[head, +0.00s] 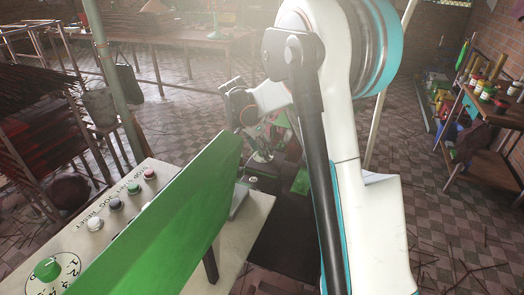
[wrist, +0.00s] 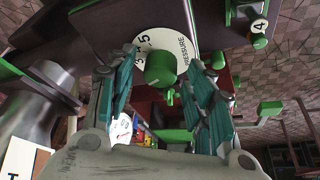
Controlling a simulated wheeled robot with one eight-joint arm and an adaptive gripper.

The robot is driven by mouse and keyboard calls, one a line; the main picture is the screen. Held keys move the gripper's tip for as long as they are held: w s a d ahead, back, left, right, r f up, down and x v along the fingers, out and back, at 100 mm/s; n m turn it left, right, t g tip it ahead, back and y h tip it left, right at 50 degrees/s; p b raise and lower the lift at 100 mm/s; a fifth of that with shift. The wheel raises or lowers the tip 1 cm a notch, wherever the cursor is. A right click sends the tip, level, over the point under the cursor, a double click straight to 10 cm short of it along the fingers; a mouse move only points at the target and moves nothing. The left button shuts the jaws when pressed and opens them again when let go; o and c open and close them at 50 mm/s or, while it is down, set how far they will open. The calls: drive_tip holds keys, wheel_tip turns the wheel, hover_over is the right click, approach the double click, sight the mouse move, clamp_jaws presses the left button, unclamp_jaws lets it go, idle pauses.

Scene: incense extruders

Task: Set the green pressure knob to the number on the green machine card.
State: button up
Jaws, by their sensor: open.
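In the wrist view, a green knob (wrist: 160,68) sits on a round white dial (wrist: 188,28) marked PRESSURE, with 3, 4 and 5 readable along its left side. My gripper (wrist: 163,64) is open, with one teal finger on each side of the knob. I cannot tell whether either finger touches it. The knob's pointer direction is unclear. A small pale tag with a 4 (wrist: 259,26) shows at upper right beside a green part; I cannot tell whether it is the green machine card. In the head view my arm hides most of the gripper and the pressure dial.
In the head view, a big green panel (head: 165,215) stands close in front, beside a cream control box (head: 250,215) with buttons and another green knob (head: 47,268). A wooden table with jars (head: 487,92) is at right.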

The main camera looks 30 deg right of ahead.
drive_tip(key=shift+d+f, duration=0.1)
drive_tip(key=shift+f, duration=0.05)
drive_tip(key=shift+c, duration=0.3)
drive_tip(key=c, duration=1)
drive_tip(key=shift+n, duration=0.3)
drive_tip(key=shift+s+n+t+y+p, duration=0.1)
drive_tip(key=shift+n+t+y+p, duration=0.35)
drive_tip(key=shift+n, duration=0.75)
drive_tip(key=shift+n+t+p, duration=0.6)
drive_tip(key=shift+n+t, duration=0.05)
drive_tip(key=shift+n, duration=0.85)
